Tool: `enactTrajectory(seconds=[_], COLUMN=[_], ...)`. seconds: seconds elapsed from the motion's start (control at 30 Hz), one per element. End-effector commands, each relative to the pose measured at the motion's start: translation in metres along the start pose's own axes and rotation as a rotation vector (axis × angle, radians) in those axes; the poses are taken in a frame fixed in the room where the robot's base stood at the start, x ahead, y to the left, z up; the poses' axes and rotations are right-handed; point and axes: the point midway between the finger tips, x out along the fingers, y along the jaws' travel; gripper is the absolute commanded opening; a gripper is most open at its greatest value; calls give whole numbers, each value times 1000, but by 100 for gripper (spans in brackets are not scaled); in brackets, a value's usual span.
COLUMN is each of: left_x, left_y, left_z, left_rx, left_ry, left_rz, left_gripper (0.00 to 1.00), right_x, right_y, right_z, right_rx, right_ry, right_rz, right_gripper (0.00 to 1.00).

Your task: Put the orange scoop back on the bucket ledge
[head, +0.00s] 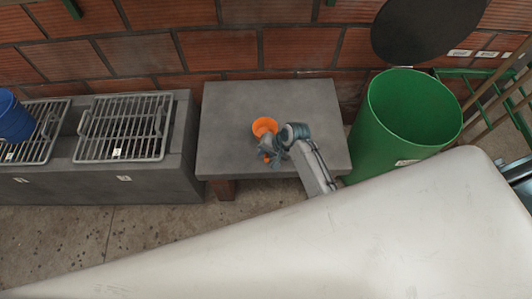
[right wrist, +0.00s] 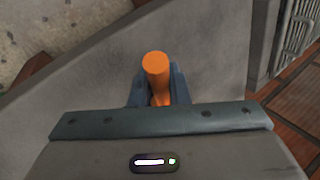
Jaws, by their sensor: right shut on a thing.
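The orange scoop (head: 264,126) is over the grey ledge (head: 230,110) in the middle of the head view. Its round cup faces up, and part of it is hidden behind my gripper. My right gripper (head: 268,153) is shut on the scoop's handle. In the right wrist view the orange handle (right wrist: 156,72) stands between the two fingers of the gripper (right wrist: 157,92), with the grey surface behind it. I cannot tell whether the scoop touches the ledge. My left gripper is not in view.
A large green bucket (head: 385,135) stands right of the ledge, with a dark round disc (head: 425,30) above it. Left are metal grates (head: 125,128) on a grey block and a blue bucket (head: 12,118). A big pale surface (head: 330,240) fills the front. The ledge's left part is clear.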

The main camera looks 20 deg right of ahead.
Motion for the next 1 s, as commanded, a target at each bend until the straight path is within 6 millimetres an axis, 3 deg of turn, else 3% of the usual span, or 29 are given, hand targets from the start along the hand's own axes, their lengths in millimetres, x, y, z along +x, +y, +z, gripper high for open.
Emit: enactTrajectory(seconds=[0.43, 0.47, 0.53, 0.57, 0.87, 1.0], left_x=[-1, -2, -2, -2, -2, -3], left_y=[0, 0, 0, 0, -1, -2], left_z=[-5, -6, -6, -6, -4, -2], left_rx=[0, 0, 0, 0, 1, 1], left_ry=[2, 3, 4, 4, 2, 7], left_rz=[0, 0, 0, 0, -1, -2], left_gripper=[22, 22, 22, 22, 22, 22], right_x=[8, 8, 7, 7, 6, -9], right_y=[4, 4, 4, 4, 3, 3], right_z=[0, 0, 0, 0, 0, -1], right_rx=[-1, -1, -1, -1, -1, -1], right_ry=[2, 1, 1, 1, 2, 3], right_rz=[-2, -1, -1, -1, -2, -2], right_gripper=[0, 22, 35, 38, 38, 38])
